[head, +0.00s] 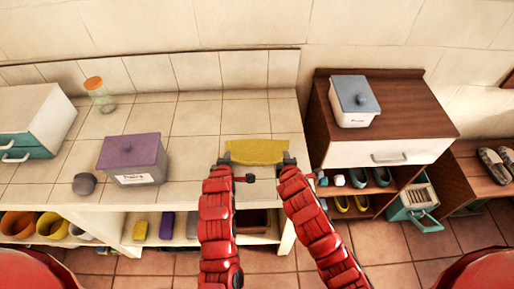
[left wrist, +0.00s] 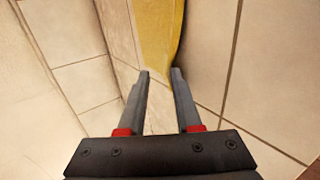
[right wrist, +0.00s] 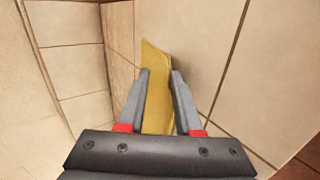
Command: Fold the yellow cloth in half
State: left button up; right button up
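The yellow cloth (head: 257,151) lies spread as a wide band near the front edge of the tiled counter. My left gripper (head: 226,159) is at its left end. In the left wrist view the fingers are apart, and the cloth (left wrist: 158,30) reaches the fingertips with an empty gap behind. My right gripper (head: 288,160) is at the right end. In the right wrist view its fingers are also apart, and the cloth (right wrist: 157,98) shows in the gap between them. I see no finger clearly pressing on it.
A purple lidded box (head: 133,159) and a grey round object (head: 84,184) stand left on the counter (head: 197,137). A jar (head: 99,94) stands behind. At the right is a brown cabinet (head: 390,100) with a blue-lidded box (head: 353,101). The counter behind the cloth is clear.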

pick_arm(q)
jog(key=shift+o, duration=1.3)
pick_arm(e)
jog(key=shift+o, duration=1.3)
pick_arm(q)
jog(key=shift+s+r, duration=0.15)
jog(key=shift+r, duration=0.25)
pick_arm(e)
jog(key=shift+s+r, duration=0.15)
jog(key=shift+r, duration=0.25)
pick_arm(q)
jog(key=s+r, duration=0.5)
jog(key=r, duration=0.3)
jog(key=shift+s, duration=0.4)
pick_arm(e)
jog(key=s+r, duration=0.5)
jog(key=r, duration=0.3)
jog(key=shift+s+r, duration=0.15)
jog(key=shift+s, duration=0.25)
pick_arm(q)
jog(key=shift+r, duration=0.15)
